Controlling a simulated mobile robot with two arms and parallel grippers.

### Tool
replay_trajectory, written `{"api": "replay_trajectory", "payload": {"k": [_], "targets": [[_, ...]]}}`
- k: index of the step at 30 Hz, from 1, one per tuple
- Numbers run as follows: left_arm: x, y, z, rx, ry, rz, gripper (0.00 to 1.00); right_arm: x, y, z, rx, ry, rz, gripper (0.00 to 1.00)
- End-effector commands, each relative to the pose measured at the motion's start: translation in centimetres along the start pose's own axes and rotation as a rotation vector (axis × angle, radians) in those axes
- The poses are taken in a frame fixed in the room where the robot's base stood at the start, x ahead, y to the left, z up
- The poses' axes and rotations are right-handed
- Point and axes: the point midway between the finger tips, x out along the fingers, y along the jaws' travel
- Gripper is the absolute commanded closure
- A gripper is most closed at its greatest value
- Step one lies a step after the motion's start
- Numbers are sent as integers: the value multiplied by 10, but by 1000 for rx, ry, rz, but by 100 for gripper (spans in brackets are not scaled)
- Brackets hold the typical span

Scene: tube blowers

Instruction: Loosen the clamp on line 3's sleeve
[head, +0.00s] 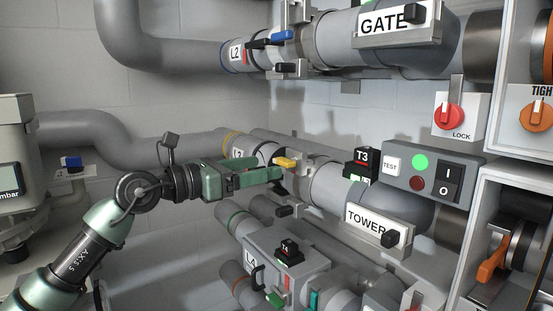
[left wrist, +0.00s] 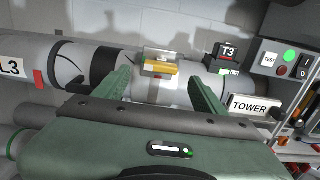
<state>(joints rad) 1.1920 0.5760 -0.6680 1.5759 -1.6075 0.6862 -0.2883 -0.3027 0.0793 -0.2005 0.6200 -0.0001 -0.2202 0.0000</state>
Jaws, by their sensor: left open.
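Line 3's pipe carries an L3 label (left wrist: 11,68), which my gripper partly covers in the head view. A yellow clamp lever (head: 287,162) sits on the pipe's sleeve, to the right of the label. In the left wrist view the yellow lever (left wrist: 159,69) lies flat across a metal bracket, between my fingers. My left gripper (head: 278,173) is green, open and empty, with its fingertips close to the lever. In the left wrist view its fingers (left wrist: 160,82) stand either side of the clamp; contact cannot be told. My right gripper is not in view.
A T3 box (head: 362,163) and a TOWER sign (head: 367,221) stand right of the clamp. A button panel (head: 430,172) is farther right. Line 2 with its blue lever (head: 283,36) runs above; line 4 (head: 286,268) runs below.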

Motion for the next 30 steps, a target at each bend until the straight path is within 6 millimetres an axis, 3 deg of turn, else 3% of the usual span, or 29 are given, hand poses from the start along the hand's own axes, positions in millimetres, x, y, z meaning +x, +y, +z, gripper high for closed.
{"api": "replay_trajectory", "payload": {"k": [3,9,20,24,27,30], "targets": [[21,-1,5,-5,-1,-3,29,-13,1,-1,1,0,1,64],[45,0,3,-5,-1,-2,29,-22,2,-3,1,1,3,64],[50,0,0,-4,-2,0,29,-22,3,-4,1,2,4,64],[50,0,0,-5,-2,0,68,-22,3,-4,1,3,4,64],[50,0,0,-5,-2,0,92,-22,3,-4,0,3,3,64],[50,0,0,-7,-3,0,91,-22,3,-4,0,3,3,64]]}}
